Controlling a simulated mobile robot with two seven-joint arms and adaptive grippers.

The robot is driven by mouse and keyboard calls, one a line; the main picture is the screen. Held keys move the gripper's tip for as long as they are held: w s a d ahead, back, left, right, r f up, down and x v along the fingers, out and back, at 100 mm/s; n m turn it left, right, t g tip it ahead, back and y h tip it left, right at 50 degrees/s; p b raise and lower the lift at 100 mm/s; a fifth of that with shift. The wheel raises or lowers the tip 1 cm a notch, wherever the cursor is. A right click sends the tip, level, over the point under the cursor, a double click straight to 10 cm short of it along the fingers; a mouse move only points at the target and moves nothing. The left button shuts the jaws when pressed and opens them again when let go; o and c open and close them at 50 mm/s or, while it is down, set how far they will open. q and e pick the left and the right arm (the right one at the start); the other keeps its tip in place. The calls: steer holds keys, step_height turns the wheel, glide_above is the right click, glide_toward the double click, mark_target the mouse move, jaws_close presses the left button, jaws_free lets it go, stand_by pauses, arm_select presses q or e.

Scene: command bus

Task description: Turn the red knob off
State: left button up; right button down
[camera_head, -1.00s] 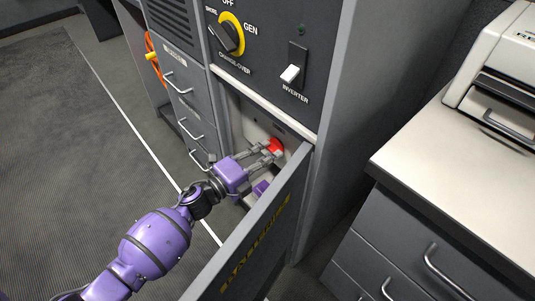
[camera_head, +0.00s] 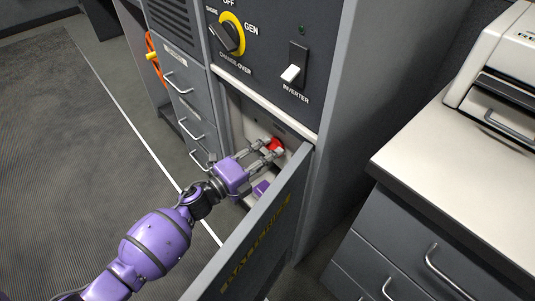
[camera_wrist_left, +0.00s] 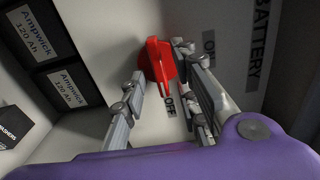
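The red knob (camera_head: 276,145) sits on the light back panel inside the open battery compartment. My left gripper (camera_head: 267,150) reaches into the compartment, right at the knob. In the left wrist view the left gripper's (camera_wrist_left: 158,68) fingers are spread, one to the left of the knob and one to its right. Whether they touch the knob I cannot tell. My right gripper is in neither view.
The compartment door (camera_head: 255,235), lettered in yellow, stands open beside my left arm. Above is a panel with the changeover switch (camera_head: 228,36) and the inverter switch (camera_head: 293,69). Dark battery boxes (camera_wrist_left: 65,85) show at left in the wrist view. A drawer counter (camera_head: 450,180) stands at right.

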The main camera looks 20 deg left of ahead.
arm_select(q)
steer(key=v, duration=1.2)
steer(key=shift+f, duration=0.1)
